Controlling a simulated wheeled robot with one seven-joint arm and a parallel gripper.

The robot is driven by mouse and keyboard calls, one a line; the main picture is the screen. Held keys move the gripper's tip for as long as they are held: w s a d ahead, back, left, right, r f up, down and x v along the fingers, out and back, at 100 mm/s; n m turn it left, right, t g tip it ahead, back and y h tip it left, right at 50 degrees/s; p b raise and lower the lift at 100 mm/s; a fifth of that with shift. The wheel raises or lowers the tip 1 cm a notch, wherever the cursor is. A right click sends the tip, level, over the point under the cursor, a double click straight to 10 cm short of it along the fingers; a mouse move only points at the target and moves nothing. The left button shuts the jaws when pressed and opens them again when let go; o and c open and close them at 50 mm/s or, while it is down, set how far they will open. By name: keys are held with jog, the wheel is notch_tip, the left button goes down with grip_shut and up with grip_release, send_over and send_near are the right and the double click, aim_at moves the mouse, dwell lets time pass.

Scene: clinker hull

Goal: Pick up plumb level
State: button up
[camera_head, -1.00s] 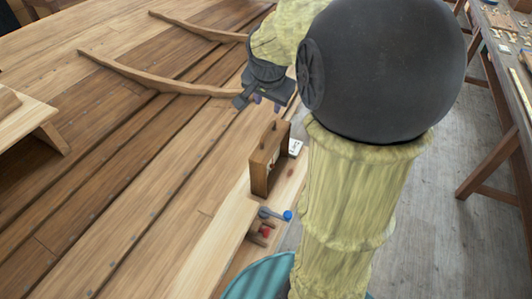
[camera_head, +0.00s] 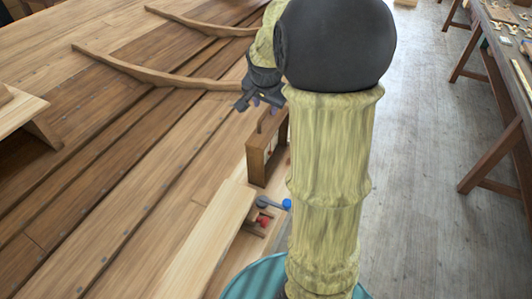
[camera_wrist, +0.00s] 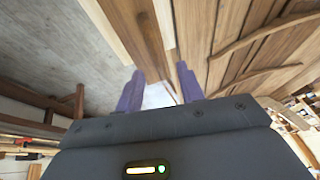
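I cannot surely make out a plumb level in these frames. An upright brown wooden box-like piece (camera_head: 258,160) stands on the pale planks below my gripper (camera_head: 258,102) in the head view; part of it is behind my arm. In the wrist view, my gripper (camera_wrist: 158,80) has its two purple fingers apart, with a pale, whitish patch (camera_wrist: 158,96) visible between them that I cannot identify. A brown wooden piece with a dark slot (camera_wrist: 146,30) lies beyond the fingertips. Nothing is visibly gripped.
A blue-ended tool (camera_head: 286,204) and a small red item (camera_head: 263,221) lie near my base. The plank hull (camera_head: 120,150) with curved ribs (camera_head: 150,77) spreads to the left. A workbench (camera_head: 500,60) stands at the right; the grey floor (camera_head: 420,180) before it is clear.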

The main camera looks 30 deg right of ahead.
aim_at(265, 112)
dwell(0.3)
jog(key=b+x, duration=0.2)
jog(key=x, duration=0.3)
jog(key=shift+f, duration=0.2)
jog(key=shift+w, duration=0.1)
jog(key=shift+d, duration=0.1)
jog(key=shift+s, duration=0.25)
jog(key=shift+c, duration=0.2)
grip_shut()
jog(key=shift+w, duration=0.15)
